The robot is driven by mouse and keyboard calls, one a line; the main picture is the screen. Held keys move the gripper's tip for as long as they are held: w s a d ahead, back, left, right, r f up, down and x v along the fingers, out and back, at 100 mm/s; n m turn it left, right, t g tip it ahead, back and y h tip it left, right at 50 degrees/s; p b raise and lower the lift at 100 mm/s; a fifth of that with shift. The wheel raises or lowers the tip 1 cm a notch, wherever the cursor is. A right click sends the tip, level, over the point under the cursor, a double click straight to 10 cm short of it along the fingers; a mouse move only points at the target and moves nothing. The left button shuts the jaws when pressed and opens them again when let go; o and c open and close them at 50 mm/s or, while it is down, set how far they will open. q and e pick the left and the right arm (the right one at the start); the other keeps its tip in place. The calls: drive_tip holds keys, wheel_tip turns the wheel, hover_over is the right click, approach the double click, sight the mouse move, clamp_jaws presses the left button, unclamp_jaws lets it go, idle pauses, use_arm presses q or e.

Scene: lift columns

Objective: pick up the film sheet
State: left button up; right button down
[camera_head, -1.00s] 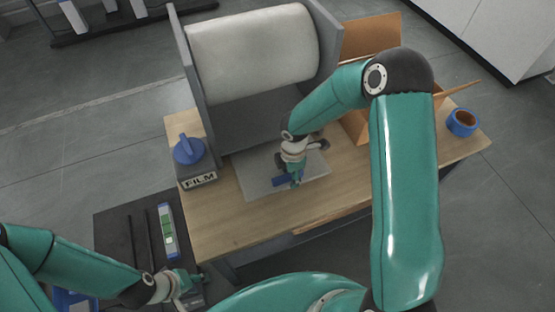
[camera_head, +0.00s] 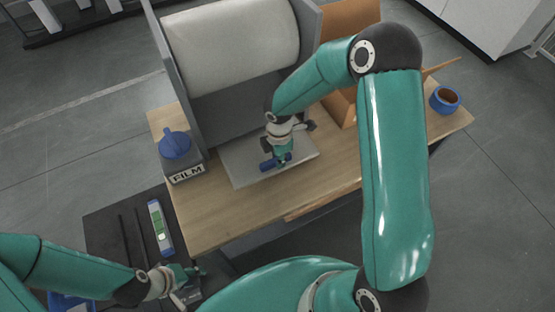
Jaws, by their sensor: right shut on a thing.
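The film sheet (camera_head: 240,174) is a pale grey, flat rectangle on the wooden table in front of the big roll. My left gripper (camera_head: 188,283) is low at the left, near the dark side surface and away from the sheet. Its fingertips are too small to tell open from shut.
The large white roll (camera_head: 230,45) stands in a grey holder behind the sheet. A blue-topped FILM block (camera_head: 185,172) is left, a cardboard box (camera_head: 345,25) and blue tape roll (camera_head: 445,99) right. A display device (camera_head: 160,227) lies on the dark surface (camera_head: 103,228). The table front (camera_head: 225,220) is clear.

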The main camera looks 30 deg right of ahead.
drive_tip(key=shift+r, duration=0.95)
drive_tip(key=s+a+b, duration=0.1)
drive_tip(key=s+b, duration=2)
drive_tip(key=s, duration=0.7)
drive_tip(key=shift+a, duration=0.3)
idle(0.5)
wheel_tip(320, 180, up, 8)
drive_tip(key=s+p, duration=0.2)
drive_tip(key=p, duration=0.4)
drive_tip(key=shift+p, duration=0.4)
